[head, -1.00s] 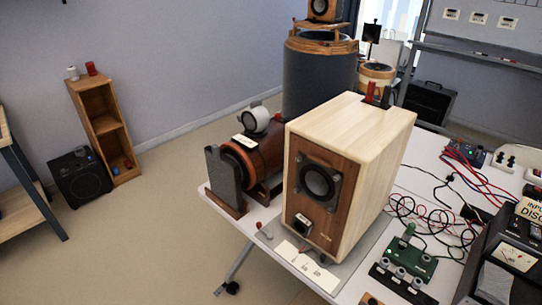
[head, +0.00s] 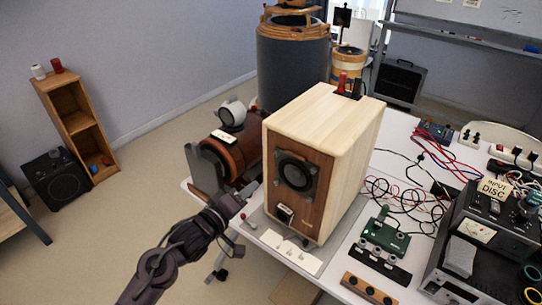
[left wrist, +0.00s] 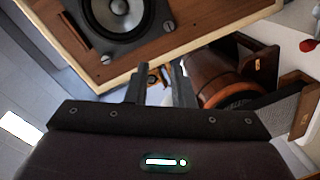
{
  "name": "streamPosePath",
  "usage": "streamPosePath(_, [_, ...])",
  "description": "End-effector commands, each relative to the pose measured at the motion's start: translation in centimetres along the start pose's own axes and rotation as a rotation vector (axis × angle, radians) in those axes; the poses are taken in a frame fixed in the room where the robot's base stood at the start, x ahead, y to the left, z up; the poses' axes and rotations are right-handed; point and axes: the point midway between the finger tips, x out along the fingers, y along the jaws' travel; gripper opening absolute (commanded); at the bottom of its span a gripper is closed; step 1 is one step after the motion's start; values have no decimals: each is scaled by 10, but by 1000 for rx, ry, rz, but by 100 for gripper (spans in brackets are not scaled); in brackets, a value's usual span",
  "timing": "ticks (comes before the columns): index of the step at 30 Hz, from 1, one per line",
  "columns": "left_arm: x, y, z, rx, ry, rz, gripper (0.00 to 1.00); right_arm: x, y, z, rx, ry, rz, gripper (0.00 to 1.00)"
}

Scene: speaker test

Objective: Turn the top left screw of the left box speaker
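The box speaker (head: 345,130), with a pale wood cabinet and brown front, stands on the table. Its front holds a round black driver (head: 295,172) on a grey plate with corner screws too small to make out here. In the left wrist view the driver (left wrist: 115,15) appears tilted at the top, with a silver screw (left wrist: 167,27) and another (left wrist: 105,59) at its plate's corners. My left gripper (head: 238,203) is left of and below the driver, apart from the speaker front. In the left wrist view its two dark fingers (left wrist: 158,68) stand apart with nothing held. My right gripper is not in view.
A brown cylindrical speaker (head: 228,155) lies close behind my left gripper. A white card (head: 290,250) lies before the box speaker. A green circuit board (head: 385,236), cables and a meter device (head: 480,235) crowd the table's right. Open floor lies to the left.

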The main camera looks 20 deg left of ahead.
Motion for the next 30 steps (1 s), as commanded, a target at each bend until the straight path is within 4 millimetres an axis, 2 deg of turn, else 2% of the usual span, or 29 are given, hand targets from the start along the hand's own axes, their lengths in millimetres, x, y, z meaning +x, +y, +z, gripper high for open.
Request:
streamPosePath(1, [-4, 29, -9, -19, 3, 46, 22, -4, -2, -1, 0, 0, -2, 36])
streamPosePath(3, [-8, 53, -15, -44, 5, 89, 22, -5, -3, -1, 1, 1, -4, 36])
streamPosePath(6, [-10, 68, -19, -62, 6, 116, 22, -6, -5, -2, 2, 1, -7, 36])
streamPosePath(11, [7, 73, -21, -67, 7, 121, 22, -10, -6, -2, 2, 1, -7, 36])
streamPosePath(21, [56, 77, -20, -66, 7, 118, 22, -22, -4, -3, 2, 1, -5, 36])
streamPosePath(30, [66, 77, -20, -64, 7, 118, 22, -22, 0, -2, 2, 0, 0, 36])
